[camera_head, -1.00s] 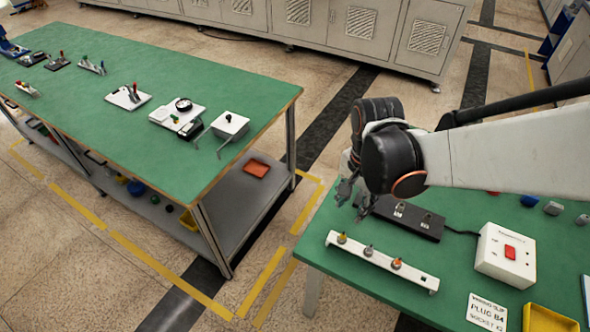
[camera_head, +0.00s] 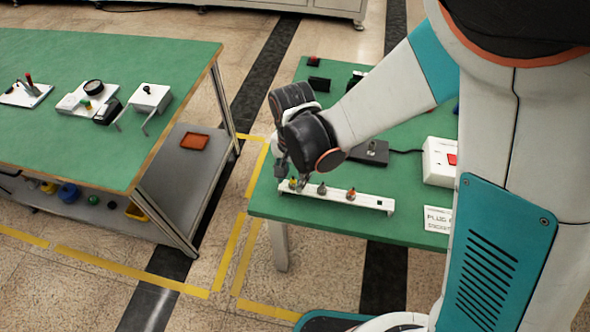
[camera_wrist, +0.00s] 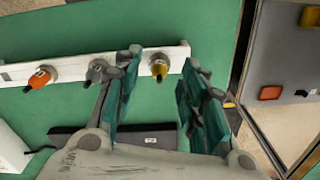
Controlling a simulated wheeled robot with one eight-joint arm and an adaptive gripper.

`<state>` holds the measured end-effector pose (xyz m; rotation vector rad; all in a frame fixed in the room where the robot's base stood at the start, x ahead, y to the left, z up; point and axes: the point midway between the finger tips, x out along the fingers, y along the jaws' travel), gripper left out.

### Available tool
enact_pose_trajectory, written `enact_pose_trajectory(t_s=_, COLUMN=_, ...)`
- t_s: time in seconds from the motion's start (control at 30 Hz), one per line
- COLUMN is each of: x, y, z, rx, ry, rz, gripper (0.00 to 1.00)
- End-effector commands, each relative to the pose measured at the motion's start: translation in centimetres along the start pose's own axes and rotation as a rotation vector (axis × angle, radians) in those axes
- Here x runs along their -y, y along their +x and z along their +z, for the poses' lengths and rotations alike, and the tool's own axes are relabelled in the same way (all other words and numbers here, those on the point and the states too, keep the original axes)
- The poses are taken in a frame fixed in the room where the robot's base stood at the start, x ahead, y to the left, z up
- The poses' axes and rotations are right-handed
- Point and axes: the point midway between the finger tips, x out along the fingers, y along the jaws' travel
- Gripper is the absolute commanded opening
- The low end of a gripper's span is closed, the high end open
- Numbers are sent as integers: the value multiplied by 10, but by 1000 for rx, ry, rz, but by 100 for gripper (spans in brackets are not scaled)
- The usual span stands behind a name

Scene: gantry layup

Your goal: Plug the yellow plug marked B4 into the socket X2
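The yellow plug (camera_head: 292,184) stands at the left end of a white rack (camera_head: 373,201) in the head view. A grey plug (camera_head: 321,189) and an orange plug (camera_head: 350,194) stand beside it. My gripper (camera_head: 291,173) is down at the yellow plug. In the wrist view my gripper (camera_wrist: 162,62) is open, with the yellow plug (camera_wrist: 159,70) showing between the fingertips, nearer the left one; I see no grip on it. The B4 marking is not readable. The dark socket block (camera_head: 371,152) lies behind the rack, partly hidden by my arm; X2 cannot be made out.
Another green table (camera_head: 120,150) stands at left across a gap. The green top (camera_head: 270,204) is clear around the rack's left end.

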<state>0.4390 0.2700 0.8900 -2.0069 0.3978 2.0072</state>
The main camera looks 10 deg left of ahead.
Motion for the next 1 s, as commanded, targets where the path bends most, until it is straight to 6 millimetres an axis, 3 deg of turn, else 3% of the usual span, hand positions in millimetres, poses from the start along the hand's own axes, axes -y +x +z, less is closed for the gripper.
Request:
enact_pose_trajectory(t_s=0.07, x=0, y=10, z=0, rx=0, ry=0, rz=0, gripper=38)
enact_pose_trajectory(t_s=0.3, x=0, y=9, z=0, rx=0, ry=0, rz=0, gripper=36)
enact_pose_trajectory(t_s=0.47, x=0, y=9, z=0, rx=0, ry=1, rz=0, gripper=0)
enact_pose_trajectory(t_s=1.0, x=0, y=1, z=0, rx=0, ry=1, rz=0, gripper=0)
